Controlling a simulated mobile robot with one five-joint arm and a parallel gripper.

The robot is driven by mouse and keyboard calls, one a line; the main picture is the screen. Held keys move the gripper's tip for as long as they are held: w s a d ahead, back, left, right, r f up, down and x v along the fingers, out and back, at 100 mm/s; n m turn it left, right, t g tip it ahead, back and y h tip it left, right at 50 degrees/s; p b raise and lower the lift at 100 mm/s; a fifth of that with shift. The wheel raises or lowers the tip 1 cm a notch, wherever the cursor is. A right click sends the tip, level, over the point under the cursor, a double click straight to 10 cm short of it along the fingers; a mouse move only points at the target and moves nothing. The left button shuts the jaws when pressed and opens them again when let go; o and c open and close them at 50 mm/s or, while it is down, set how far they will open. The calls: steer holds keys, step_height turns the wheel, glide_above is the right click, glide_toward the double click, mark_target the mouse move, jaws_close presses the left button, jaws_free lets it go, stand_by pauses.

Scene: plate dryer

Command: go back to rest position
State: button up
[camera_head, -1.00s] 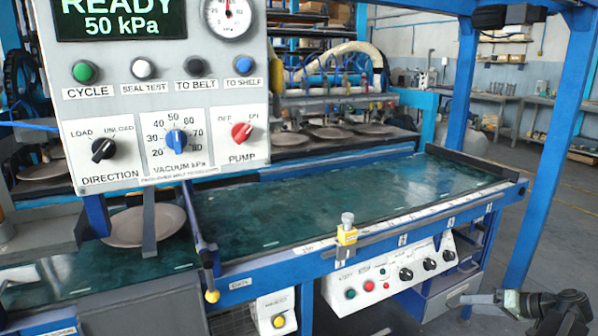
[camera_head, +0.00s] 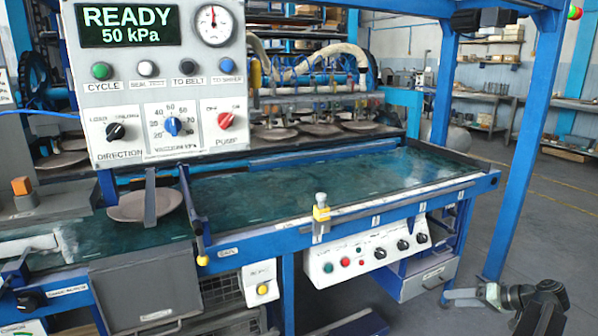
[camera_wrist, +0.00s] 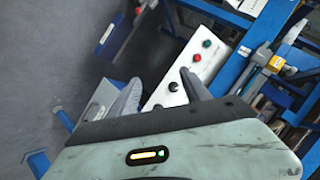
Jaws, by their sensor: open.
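My gripper (camera_wrist: 160,78) is open in the wrist view, its two grey fingers spread apart with nothing between them. Beyond the fingers, the white button panel (camera_wrist: 190,75) with a red and a green button shows tilted. In the head view my arm (camera_head: 535,303) shows at the lower right, in front of the machine and over the floor. The head view is too small to tell the finger opening. The plate dryer's green belt (camera_head: 330,185) lies to the left of and behind my arm, apart from it.
A control box (camera_head: 160,85) reading READY, 50 kPa stands at upper left. A brown plate (camera_head: 143,206) lies on the belt below it. A blue post (camera_head: 515,170) rises on the right behind my arm. Grey floor (camera_head: 555,210) is open at the right.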

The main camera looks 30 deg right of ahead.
steer(key=w+a+f+n+g+y, duration=0.1)
steer(key=w+a+n+g+y, duration=0.15)
steer(key=w+a, duration=1)
steer(key=w+a+f+n+g+y, duration=0.15)
steer(key=w+a+n, duration=0.25)
steer(key=w+a, duration=0.9)
steer(key=a+f+n+g, duration=0.3)
steer(key=a+g, duration=0.2)
steer(key=a, duration=1.8)
steer(key=s+a+f+g+h, duration=0.1)
steer(key=s+a+f+h, duration=0.25)
steer(key=a, duration=0.35)
steer(key=s+a+f+g+h, duration=0.15)
steer(key=s+a, duration=0.25)
steer(key=a, duration=0.4)
steer(key=d+m+h, duration=0.3)
steer(key=d, duration=0.3)
step_height(320, 180, up, 31)
steer(key=p, duration=3.1)
steer(key=shift+s+a+p, duration=0.15)
steer(key=shift+s+p, duration=0.1)
steer(key=shift+p, duration=0.15)
